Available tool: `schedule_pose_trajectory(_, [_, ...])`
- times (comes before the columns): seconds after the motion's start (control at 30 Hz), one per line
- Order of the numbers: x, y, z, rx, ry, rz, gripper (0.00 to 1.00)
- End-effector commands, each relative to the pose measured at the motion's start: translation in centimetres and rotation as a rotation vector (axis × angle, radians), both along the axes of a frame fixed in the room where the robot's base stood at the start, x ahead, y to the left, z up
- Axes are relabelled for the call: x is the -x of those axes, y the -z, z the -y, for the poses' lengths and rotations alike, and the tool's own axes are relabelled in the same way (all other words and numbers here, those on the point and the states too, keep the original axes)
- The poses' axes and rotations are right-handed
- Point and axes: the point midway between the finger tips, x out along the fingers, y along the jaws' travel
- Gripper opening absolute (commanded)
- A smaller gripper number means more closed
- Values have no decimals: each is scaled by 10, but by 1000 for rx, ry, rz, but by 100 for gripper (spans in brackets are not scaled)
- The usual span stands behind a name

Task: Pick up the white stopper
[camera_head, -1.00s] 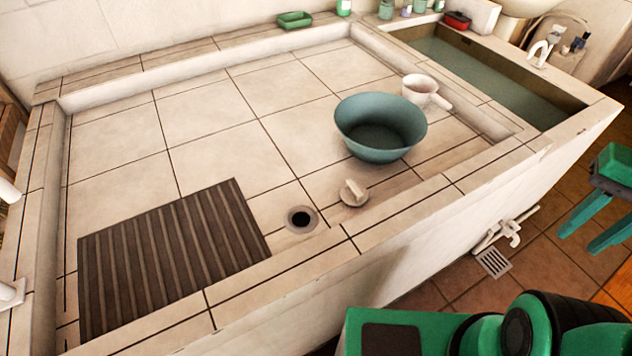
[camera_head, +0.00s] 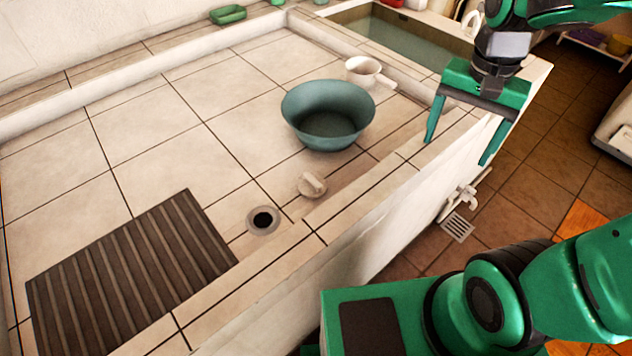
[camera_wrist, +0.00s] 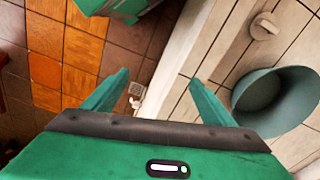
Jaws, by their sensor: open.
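The white stopper (camera_head: 312,185) lies on the tiled basin floor, just right of the dark round drain hole (camera_head: 263,220) and in front of the green-blue bowl (camera_head: 328,118). It also shows near the top right of the wrist view (camera_wrist: 264,27). My gripper (camera_head: 457,148) is open and empty, with its fingers pointing down. It is over the basin's front wall, to the right of the bowl and stopper. In the wrist view, the spread fingers (camera_wrist: 158,80) have only wall edge and floor behind them.
A white dipper (camera_head: 362,72) stands behind the bowl. A brown slatted mat (camera_head: 130,270) lies left of the drain. The raised front wall (camera_head: 350,208) borders the basin. A water-filled trough (camera_head: 400,40) is at the back right.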

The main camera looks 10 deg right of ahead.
Motion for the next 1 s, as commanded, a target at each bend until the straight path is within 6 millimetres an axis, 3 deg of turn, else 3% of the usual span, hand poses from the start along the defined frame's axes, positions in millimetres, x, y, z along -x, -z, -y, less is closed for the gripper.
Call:
schedule_pose_trajectory(0.1, [-36,13,-52,4,38,3,78])
schedule_pose_trajectory(0.2, [-58,25,-99,1,86,9,78])
schedule_pose_trajectory(0.4, [-78,54,-197,-17,174,13,78])
schedule_pose_trajectory(0.5, [-78,66,-234,-27,210,10,78])
schedule_pose_trajectory(0.6, [-77,74,-258,-34,236,8,78])
schedule_pose_trajectory(0.7, [-76,80,-270,-37,252,6,78])
schedule_pose_trajectory(1.0, [-76,120,-272,-36,262,3,78])
